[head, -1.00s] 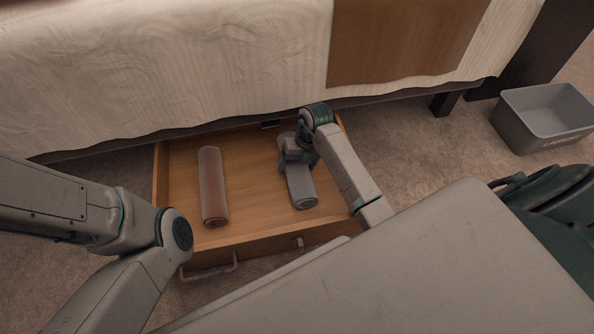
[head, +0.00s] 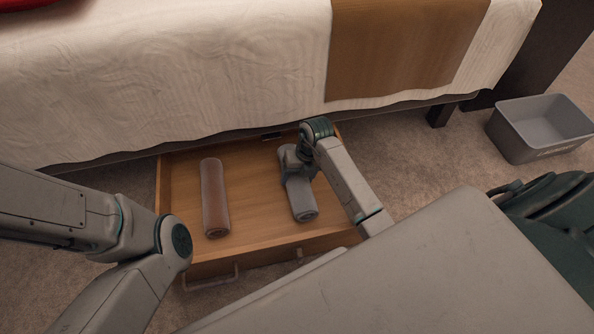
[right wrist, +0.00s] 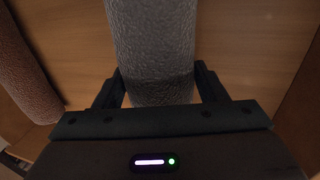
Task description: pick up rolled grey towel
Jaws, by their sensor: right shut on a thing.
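The rolled grey towel (head: 303,203) lies lengthwise in the right half of the open wooden drawer in the head view. My right gripper (head: 295,170) is over its far part and shut on it. In the right wrist view the grey towel (right wrist: 150,50) runs between the two fingers of the right gripper (right wrist: 160,88), with a finger at each side. Part of the towel is hidden behind the gripper. I cannot tell whether it is clear of the drawer floor. My left gripper is not in view; only my left arm shows.
A rolled brownish towel (head: 214,200) lies left of the grey one; it also shows in the right wrist view (right wrist: 22,70). The wooden drawer (head: 255,185) has low walls and sits under a bed (head: 200,80). A grey bin (head: 540,128) stands on the carpet at right.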

